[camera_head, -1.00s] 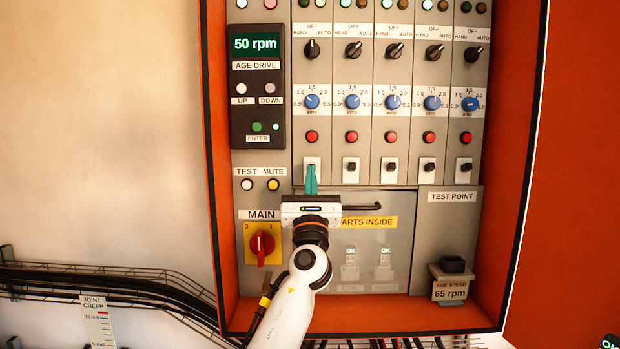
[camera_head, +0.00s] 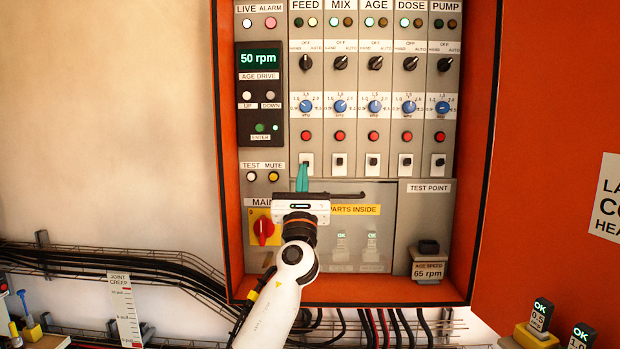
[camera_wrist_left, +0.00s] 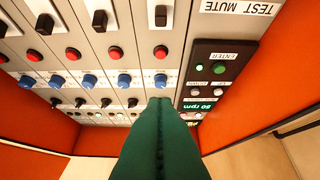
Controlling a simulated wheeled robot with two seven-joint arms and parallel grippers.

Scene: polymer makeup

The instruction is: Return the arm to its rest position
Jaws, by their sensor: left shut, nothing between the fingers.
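My left gripper (camera_head: 302,178) is in front of the control panel (camera_head: 390,225), just below the leftmost black toggle switch of the bottom row in the head view. Its teal fingers are shut together with nothing between them. In the left wrist view the shut green fingers (camera_wrist_left: 160,140) point at the panel, which appears upside down, beside the drive display unit. I cannot tell whether the fingertips touch the panel. The white left arm (camera_head: 272,315) comes up from below and covers part of the lower panel and the MAIN label. My right gripper is not in view.
The orange cabinet frame (camera_head: 355,291) surrounds the panel, with an orange door (camera_head: 550,120) at right. A red MAIN knob (camera_head: 263,229) sits left of the gripper. A test-point block (camera_head: 428,262) stands at lower right. A wire cable tray (camera_head: 120,265) runs along the wall below.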

